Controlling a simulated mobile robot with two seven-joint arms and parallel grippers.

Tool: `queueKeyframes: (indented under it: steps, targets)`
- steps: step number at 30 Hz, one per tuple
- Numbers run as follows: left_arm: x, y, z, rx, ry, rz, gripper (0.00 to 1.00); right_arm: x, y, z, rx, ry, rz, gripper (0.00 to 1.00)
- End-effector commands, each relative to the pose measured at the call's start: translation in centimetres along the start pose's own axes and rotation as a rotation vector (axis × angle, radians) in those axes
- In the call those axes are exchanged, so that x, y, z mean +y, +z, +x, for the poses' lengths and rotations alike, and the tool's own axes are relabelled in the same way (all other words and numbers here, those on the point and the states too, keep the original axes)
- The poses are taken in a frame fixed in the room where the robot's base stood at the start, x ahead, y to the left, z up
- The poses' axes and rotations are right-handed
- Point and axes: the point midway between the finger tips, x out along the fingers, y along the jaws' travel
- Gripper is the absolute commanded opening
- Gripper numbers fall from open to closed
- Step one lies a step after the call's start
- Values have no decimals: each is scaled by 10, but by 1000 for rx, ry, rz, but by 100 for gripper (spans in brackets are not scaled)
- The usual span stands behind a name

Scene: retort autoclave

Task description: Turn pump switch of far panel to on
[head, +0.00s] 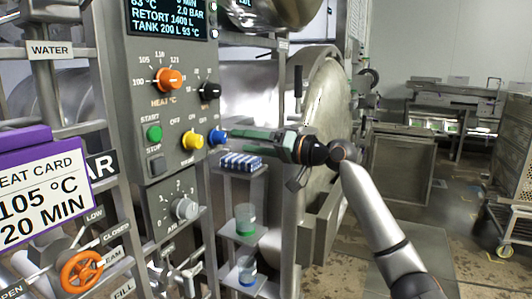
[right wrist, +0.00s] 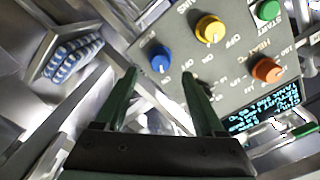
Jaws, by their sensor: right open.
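The control panel (head: 165,95) stands at the left in the head view. Low on it are a yellow knob (head: 191,139) and a blue knob (head: 217,137), with OFF and ON marks around them. A pump label is not readable; the yellow knob seems marked MAINS in the right wrist view (right wrist: 209,29). My right gripper (head: 232,135) reaches in from the right, its fingertips close to the blue knob. In the right wrist view, my right gripper (right wrist: 160,85) is open and empty, with the blue knob (right wrist: 161,59) just beyond and between its fingertips. My left gripper is not in view.
An orange heat knob (head: 169,80), black knob (head: 209,91) and green start button (head: 154,133) are near. A grey knob (head: 185,208) sits lower.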

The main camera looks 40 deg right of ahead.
Motion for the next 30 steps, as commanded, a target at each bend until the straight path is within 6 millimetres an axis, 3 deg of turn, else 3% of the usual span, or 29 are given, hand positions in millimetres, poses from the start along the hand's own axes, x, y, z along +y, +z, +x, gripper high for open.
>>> queueKeyframes:
  steps: [3,10,30]
  targets:
    - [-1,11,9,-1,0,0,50,4,4,-25,-1,3,-1,71]
    - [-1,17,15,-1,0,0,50,1,2,-52,-2,1,-1,71]
    - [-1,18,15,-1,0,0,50,0,0,-58,-1,0,0,71]
